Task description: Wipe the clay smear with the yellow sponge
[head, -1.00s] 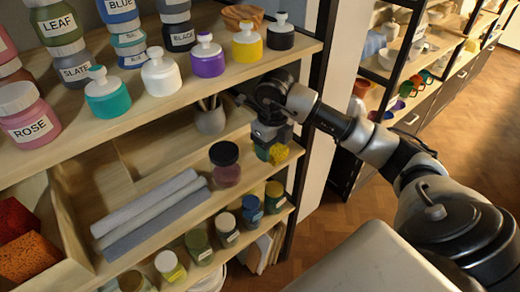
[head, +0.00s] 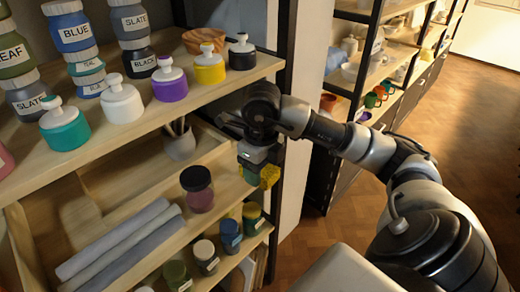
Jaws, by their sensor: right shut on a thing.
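The yellow sponge (head: 269,176) is at the right end of the middle shelf (head: 226,190), partly hidden by my right gripper. My right gripper (head: 258,168) points down beneath the top shelf and is shut on the sponge. I cannot tell whether the sponge touches the shelf board. I cannot make out the clay smear in this view. My left gripper is not in view.
A purple-brown jar (head: 197,188) and a grey pot with brushes (head: 180,142) stand left of my right gripper. Grey rolls (head: 120,240) lie further left. Lidded bottles (head: 122,100) line the top shelf above.

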